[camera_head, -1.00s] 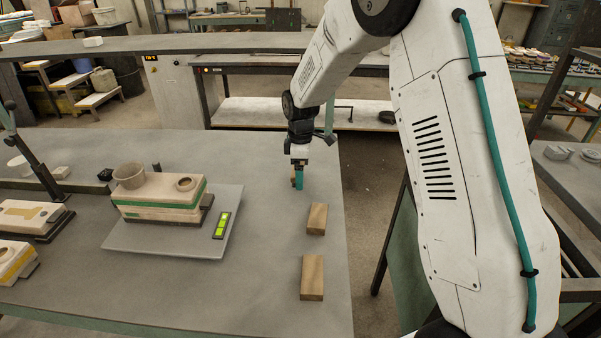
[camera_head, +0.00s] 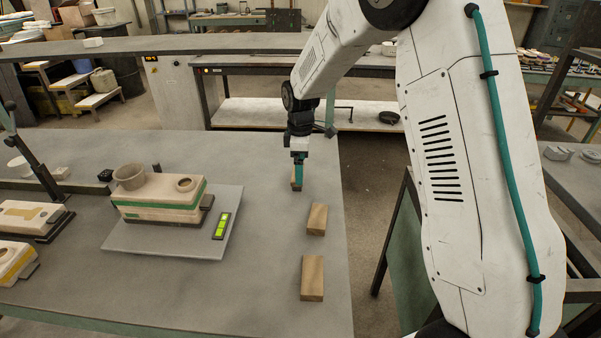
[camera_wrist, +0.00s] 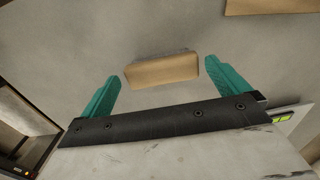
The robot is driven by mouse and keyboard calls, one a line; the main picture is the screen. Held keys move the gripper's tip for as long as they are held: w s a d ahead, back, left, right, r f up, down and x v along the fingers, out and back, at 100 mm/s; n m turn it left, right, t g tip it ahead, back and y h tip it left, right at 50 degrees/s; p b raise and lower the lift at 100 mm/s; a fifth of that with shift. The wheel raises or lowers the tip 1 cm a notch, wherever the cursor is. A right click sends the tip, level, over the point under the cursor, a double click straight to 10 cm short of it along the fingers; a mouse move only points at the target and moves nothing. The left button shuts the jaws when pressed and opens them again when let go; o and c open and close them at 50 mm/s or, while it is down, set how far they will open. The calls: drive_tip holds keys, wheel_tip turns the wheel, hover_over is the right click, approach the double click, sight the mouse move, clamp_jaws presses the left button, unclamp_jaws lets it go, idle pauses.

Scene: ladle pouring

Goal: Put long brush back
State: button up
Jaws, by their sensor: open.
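I cannot make out a long brush in either view. My gripper (camera_head: 299,176) points down near the right edge of the grey table, with teal fingers. In the wrist view my gripper (camera_wrist: 163,72) is open and empty, its fingers wide apart. A small wooden block (camera_wrist: 162,70) lies on the table between and just beyond the fingertips, with a gap on each side. In the head view this block (camera_head: 296,186) is partly hidden by a finger.
Two more wooden blocks (camera_head: 317,218) (camera_head: 312,278) lie nearer along the table's right side. A two-part mould (camera_head: 160,199) with a grey cup (camera_head: 129,176) stands on a grey plate (camera_head: 150,245) with a green display. Bare table lies between plate and blocks.

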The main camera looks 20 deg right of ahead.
wheel_tip(320, 180, up, 9)
drive_tip(key=shift+f, duration=0.2)
drive_tip(key=s+d+r+m+t, duration=0.1)
drive_tip(key=s+r+m, duration=0.45)
drive_tip(key=s, duration=0.95)
drive_tip(key=s+d+r+m, duration=0.1)
drive_tip(key=s+r+m, duration=0.45)
drive_tip(key=s, duration=0.95)
drive_tip(key=s+m, duration=0.2)
drive_tip(key=s, duration=0.8)
drive_tip(key=shift+s+d+f, duration=0.3)
drive_tip(key=shift+s+f, duration=0.1)
drive_tip(key=shift+f, duration=0.05)
